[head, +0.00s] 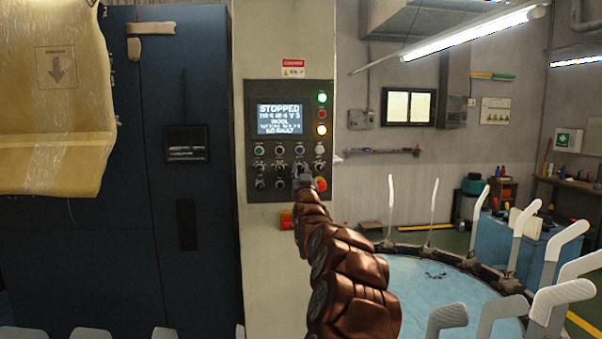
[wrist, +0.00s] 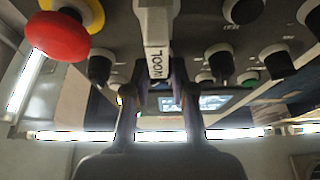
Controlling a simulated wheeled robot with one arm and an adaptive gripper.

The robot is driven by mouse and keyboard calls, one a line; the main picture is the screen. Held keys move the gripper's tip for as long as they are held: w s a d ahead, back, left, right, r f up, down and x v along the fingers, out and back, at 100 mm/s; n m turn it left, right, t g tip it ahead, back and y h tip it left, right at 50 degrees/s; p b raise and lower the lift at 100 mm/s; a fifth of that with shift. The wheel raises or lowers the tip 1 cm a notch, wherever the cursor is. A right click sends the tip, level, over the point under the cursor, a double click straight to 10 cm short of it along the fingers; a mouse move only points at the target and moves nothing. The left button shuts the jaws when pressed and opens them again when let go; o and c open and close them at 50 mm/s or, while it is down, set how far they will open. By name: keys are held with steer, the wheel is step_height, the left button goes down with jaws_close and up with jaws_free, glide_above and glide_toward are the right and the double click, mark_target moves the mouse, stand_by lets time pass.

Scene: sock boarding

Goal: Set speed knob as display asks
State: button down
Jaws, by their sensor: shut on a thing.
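The control panel (head: 251,180) has a lit display (head: 279,118) reading "STOPPED", "WOOL" and "NO FAULT"; its other lines are too small to read surely. My gripper (head: 302,174) is at the lower knob row, left of the red stop button (head: 321,184), and hides what it holds there. In the wrist view, my gripper (wrist: 158,92) is shut on a pale, long-handled knob (wrist: 155,28) with "WOOL" lettering at its near end. I cannot tell from this which setting the knob points to.
Several dark knobs (wrist: 220,58) stand close around my fingers, and the red stop button with a yellow ring (wrist: 58,36) is at upper left of the wrist view. A round blue table (head: 430,290) ringed with white sock forms stands right.

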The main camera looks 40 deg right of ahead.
steer(key=shift+f+n+b, duration=0.1)
steer(key=shift+n+b, duration=0.3)
steer(key=shift+b, duration=0.15)
steer(key=shift+s+d+n+t+y+b, duration=0.1)
steer(key=shift+n+t+y+b, duration=0.2)
steer(key=shift+b, duration=0.1)
steer(key=shift+n+y+b, duration=0.4)
steer(key=shift+n+b, duration=0.2)
steer(key=shift+n, duration=0.4)
steer(key=n+y, duration=0.1)
steer(key=n, duration=0.2)
steer(key=shift+d+r+n+t+y+p, duration=0.1)
steer(key=shift+r+n+t+y+p, duration=0.1)
steer(key=shift+n+t+y+p, duration=0.4)
steer(key=shift+n+y+p, duration=1.05)
steer(key=shift+n, duration=1.55)
steer(key=c, duration=1)
jaws_free()
steer(key=shift+r, duration=0.1)
